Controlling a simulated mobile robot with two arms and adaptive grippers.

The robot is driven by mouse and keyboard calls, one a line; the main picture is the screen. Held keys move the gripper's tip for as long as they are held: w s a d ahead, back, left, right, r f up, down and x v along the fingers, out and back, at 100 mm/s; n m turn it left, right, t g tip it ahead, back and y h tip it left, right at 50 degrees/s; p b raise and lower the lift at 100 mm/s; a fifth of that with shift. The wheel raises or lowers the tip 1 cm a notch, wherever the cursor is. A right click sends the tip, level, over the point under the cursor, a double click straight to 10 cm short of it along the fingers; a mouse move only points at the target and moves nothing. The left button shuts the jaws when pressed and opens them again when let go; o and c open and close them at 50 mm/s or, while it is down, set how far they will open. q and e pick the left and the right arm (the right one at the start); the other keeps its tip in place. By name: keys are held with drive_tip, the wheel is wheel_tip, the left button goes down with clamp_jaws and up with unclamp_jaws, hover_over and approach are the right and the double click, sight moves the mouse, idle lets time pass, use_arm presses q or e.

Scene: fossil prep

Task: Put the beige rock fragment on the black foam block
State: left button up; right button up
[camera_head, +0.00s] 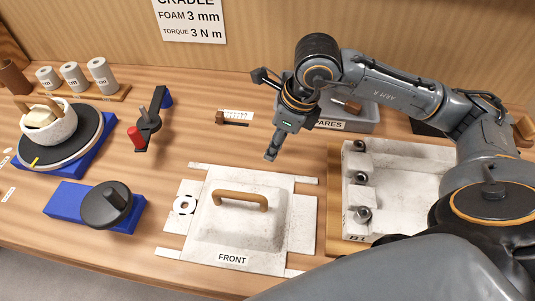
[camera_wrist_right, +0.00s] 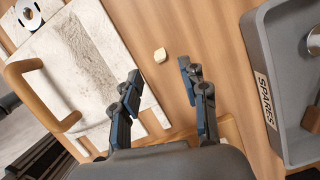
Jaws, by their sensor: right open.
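The beige rock fragment (camera_wrist_right: 160,55) is a small pale piece on the bare wood table in the right wrist view. It lies just beyond and between the fingertips of my right gripper (camera_wrist_right: 159,70), which is open and empty. In the head view my right gripper (camera_head: 271,154) points down over the table behind the white FRONT piece; the fragment cannot be made out there. A dark block, perhaps the black foam block (camera_head: 428,128), shows partly behind my right arm at the back right. My left gripper is not in view.
The white FRONT piece with a wooden handle (camera_head: 240,200) is close by. The grey SPARES tray (camera_head: 362,118) stands behind, and a white tray with metal fittings (camera_head: 400,160) to the right. A black disc on a blue block (camera_head: 105,205) is left. Wood between FRONT and SPARES is mostly clear.

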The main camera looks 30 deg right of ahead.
drive_tip(key=p+x, duration=0.1)
drive_tip(key=x, duration=0.2)
drive_tip(key=shift+w+a+f, duration=0.15)
drive_tip(key=shift+w+f, duration=0.1)
drive_tip(key=shift+f, duration=0.35)
drive_tip(key=c, duration=0.9)
drive_tip(key=shift+r, duration=0.15)
drive_tip(key=shift+w+r+b, duration=0.1)
drive_tip(key=shift+r+b, duration=0.4)
drive_tip(key=shift+r, duration=0.1)
drive_tip(key=shift+s+a+r+b, duration=0.95)
drive_tip(key=shift+s+r+b, duration=0.3)
drive_tip(key=shift+s+r, duration=0.8)
drive_tip(key=shift+s+a+r+b, duration=1)
drive_tip(key=shift+s+r+b, duration=0.2)
drive_tip(key=shift+s+r, duration=0.85)
drive_tip(key=shift+s+a+r+b, duration=0.95)
drive_tip(key=shift+s+r+b, duration=0.3)
drive_tip(key=shift+s+r, duration=0.8)
